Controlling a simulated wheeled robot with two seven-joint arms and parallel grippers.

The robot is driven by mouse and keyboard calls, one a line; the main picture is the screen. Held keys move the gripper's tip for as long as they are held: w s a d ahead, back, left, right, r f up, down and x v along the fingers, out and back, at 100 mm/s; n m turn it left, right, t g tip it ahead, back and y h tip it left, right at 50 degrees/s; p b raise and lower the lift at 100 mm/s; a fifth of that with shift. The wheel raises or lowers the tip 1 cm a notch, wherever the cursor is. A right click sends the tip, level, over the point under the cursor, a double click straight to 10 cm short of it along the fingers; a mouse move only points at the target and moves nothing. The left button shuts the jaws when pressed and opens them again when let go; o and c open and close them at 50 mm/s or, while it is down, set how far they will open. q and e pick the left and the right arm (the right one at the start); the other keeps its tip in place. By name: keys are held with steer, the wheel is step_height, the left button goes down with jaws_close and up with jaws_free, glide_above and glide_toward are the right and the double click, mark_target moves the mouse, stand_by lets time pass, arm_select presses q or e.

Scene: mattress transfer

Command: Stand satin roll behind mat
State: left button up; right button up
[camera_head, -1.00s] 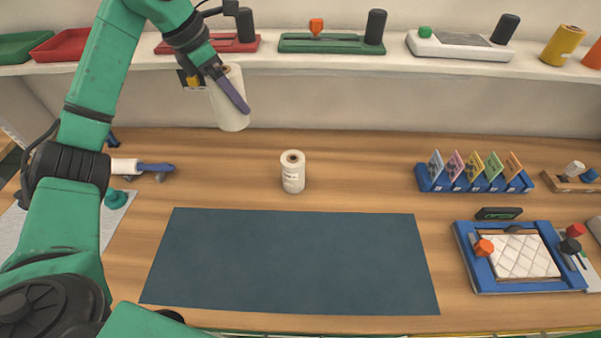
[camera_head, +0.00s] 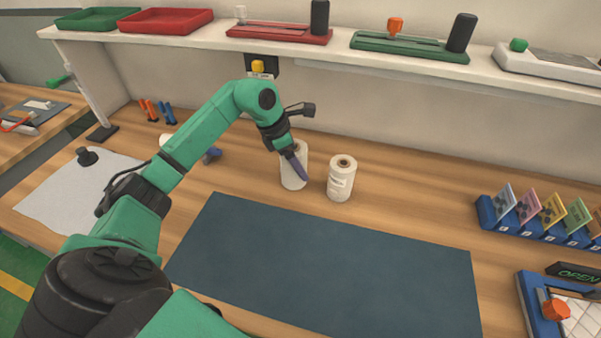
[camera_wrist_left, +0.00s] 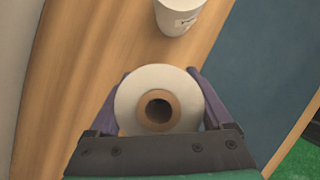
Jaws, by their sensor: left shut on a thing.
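A white roll (camera_head: 291,177) with a brown core is held upright between the purple fingers of my left gripper (camera_head: 298,166). In the left wrist view I look down on the roll's end (camera_wrist_left: 129,103), with a finger on each side. Its base is at or just above the wood behind the mat; I cannot tell whether it touches. A second white roll (camera_head: 341,181) with a label stands upright just to its right, apart from it. The dark teal mat (camera_head: 325,265) lies flat in front of both rolls. My right gripper is not in view.
A blue rack (camera_head: 540,232) with several coloured cards stands at the right. A shelf (camera_head: 215,38) with trays runs along the back wall. A grey sheet (camera_head: 60,200) lies at the left. The wood right of the second roll is clear.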

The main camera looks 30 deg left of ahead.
arm_select(q)
step_height(320, 180, down, 5)
steer(key=shift+w+r+p, duration=0.1)
steer(key=shift+p, duration=0.35)
steer(key=shift+f, duration=0.25)
steer(key=o, duration=1.5)
steer(key=shift+o, duration=0.2)
steer(key=shift+r, duration=0.2)
steer(key=shift+a+r, duration=0.15)
steer(key=shift+r, duration=0.15)
steer(key=b+v, duration=0.2)
steer(key=v, duration=0.9)
steer(key=shift+b, duration=0.4)
steer(key=shift+r, duration=0.15)
